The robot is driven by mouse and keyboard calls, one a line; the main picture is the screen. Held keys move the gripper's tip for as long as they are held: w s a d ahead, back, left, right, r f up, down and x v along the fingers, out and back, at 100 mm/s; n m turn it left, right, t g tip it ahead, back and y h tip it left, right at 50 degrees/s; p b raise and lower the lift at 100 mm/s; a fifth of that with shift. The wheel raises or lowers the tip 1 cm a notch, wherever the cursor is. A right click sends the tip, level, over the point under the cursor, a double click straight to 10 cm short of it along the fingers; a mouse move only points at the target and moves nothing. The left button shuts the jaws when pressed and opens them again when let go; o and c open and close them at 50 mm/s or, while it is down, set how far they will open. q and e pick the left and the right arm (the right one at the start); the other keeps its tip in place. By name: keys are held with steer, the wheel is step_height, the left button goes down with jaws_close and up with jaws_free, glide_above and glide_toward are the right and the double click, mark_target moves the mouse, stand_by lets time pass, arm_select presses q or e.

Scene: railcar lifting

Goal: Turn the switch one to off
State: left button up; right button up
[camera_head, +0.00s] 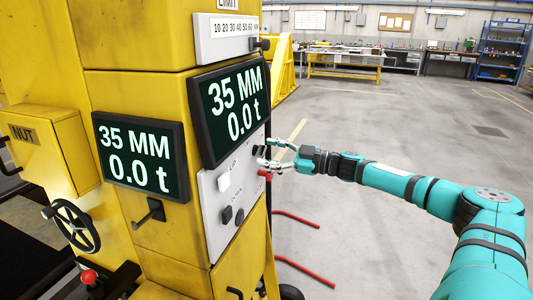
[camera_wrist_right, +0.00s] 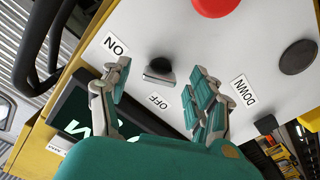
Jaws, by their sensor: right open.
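The switch is a dark rotary knob with a grey face (camera_wrist_right: 158,73) on a light grey control panel (camera_head: 214,222). In the right wrist view it sits between an ON label (camera_wrist_right: 115,45) and an OFF label (camera_wrist_right: 158,102). I cannot tell clearly which label it points at. My right gripper (camera_head: 270,153) is at the panel's right side in the head view. In the wrist view its fingers (camera_wrist_right: 161,70) are spread open, one on each side of the knob, with no clear contact. My left gripper is not in view.
A red button (camera_wrist_right: 215,5), a black button (camera_wrist_right: 298,57) and a DOWN label (camera_wrist_right: 243,91) are near the knob. A display (camera_head: 233,108) reading 35 MM and 0.0 t overhangs the panel. A handwheel (camera_head: 76,226) is at lower left. Open floor lies right of the yellow machine.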

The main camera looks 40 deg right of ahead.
steer(key=shift+x, duration=0.75)
steer(key=shift+c, duration=0.3)
steer(key=c, duration=1.1)
